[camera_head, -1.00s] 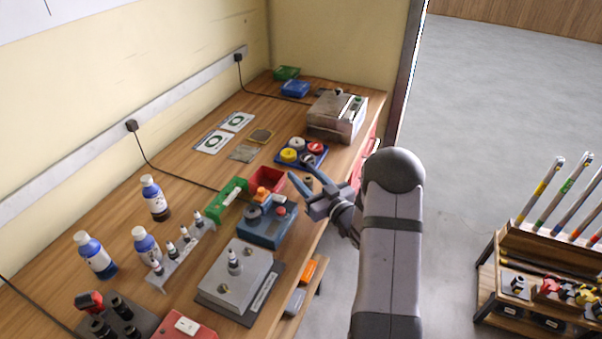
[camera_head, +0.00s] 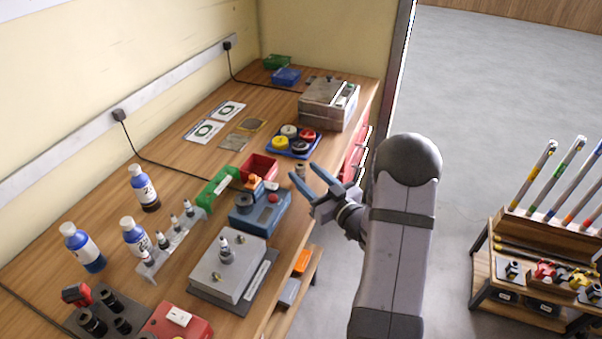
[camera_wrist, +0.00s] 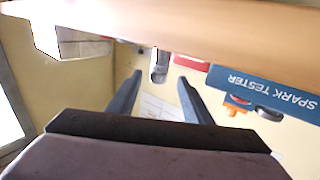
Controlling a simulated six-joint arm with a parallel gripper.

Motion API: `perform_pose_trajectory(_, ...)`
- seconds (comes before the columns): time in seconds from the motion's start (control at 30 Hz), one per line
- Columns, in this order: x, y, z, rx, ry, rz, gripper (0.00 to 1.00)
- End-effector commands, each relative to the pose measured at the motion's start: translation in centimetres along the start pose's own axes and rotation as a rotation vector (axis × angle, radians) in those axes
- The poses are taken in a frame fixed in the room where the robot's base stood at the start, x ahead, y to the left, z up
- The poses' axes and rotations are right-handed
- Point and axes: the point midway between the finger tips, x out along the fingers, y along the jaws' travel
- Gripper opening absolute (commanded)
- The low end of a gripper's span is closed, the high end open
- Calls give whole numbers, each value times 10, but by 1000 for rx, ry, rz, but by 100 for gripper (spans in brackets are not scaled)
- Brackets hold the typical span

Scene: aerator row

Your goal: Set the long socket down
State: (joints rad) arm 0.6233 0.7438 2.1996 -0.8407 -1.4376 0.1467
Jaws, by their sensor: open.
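The long socket (camera_head: 300,170) looks like a small metal cylinder. It stands upright on the wooden bench, close to the bench's front edge, beside the red tray. In the wrist view the socket (camera_wrist: 159,66) shows beyond and between my fingertips. My gripper (camera_head: 303,182) is open and empty, with its blue-grey fingers pointing at the socket from the front side. The fingers (camera_wrist: 160,78) appear clear of it in the wrist view.
The blue spark tester (camera_head: 262,213) and the red tray (camera_head: 262,165) are close to the left of my gripper. A blue tray with round coloured caps (camera_head: 312,151) lies behind the socket. A metal box (camera_head: 325,108) stands farther back. Open floor lies right of the bench.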

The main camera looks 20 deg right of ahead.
Motion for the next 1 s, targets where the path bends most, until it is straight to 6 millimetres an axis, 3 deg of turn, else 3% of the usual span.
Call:
perform_pose_trajectory(0.2, -31, 4, 4, 0, 2, 5, 45)
perform_pose_trajectory(0.3, -35, 3, 2, 0, 1, 2, 45)
perform_pose_trajectory(0.87, -9, 3, 1, 1, 0, 0, 45)
perform_pose_trajectory(1.0, 5, 2, 1, 1, 0, -2, 45)
